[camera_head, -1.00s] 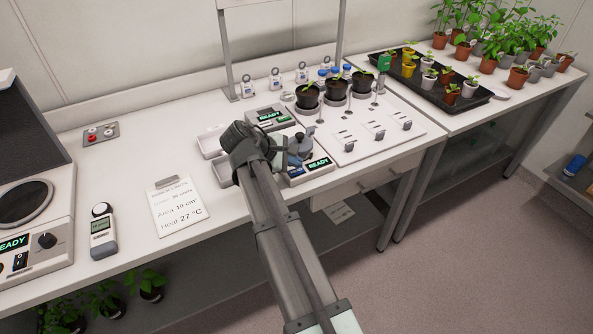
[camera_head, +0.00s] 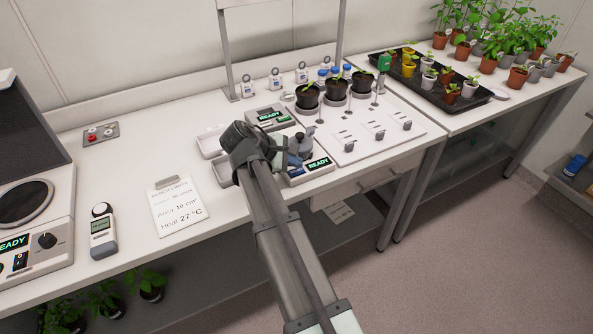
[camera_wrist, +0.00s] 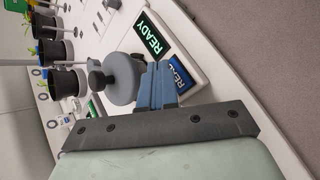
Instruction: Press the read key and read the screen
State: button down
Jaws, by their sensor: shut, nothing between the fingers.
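The meter with the blue read key is a pale box near the bench's front edge. Its screen (camera_head: 319,164) shows READY in green, and the screen is also clear in the wrist view (camera_wrist: 152,41). The blue read key (camera_wrist: 180,72), lettered in white, sits beside the screen; it also shows in the head view (camera_head: 296,171). My gripper (camera_wrist: 161,68) is shut and empty, its blue fingers right beside the key and overlapping its edge in the wrist view. I cannot tell whether they touch it. In the head view my gripper (camera_head: 288,161) is partly hidden by my wrist.
A grey round-topped piece (camera_wrist: 123,78) stands close beside my fingers. A second READY device (camera_head: 268,117) lies behind. Potted seedlings (camera_head: 336,90) stand on the bench at the back. A clipboard sheet (camera_head: 178,206) lies left, with clear bench around it.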

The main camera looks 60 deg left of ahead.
aim_at(295, 172)
jog(key=shift+f, duration=0.8)
dwell(0.9)
jog(key=shift+r, duration=0.8)
jog(key=shift+r, duration=0.1)
jog(key=shift+r, duration=2.4)
jog(key=shift+w, duration=0.1)
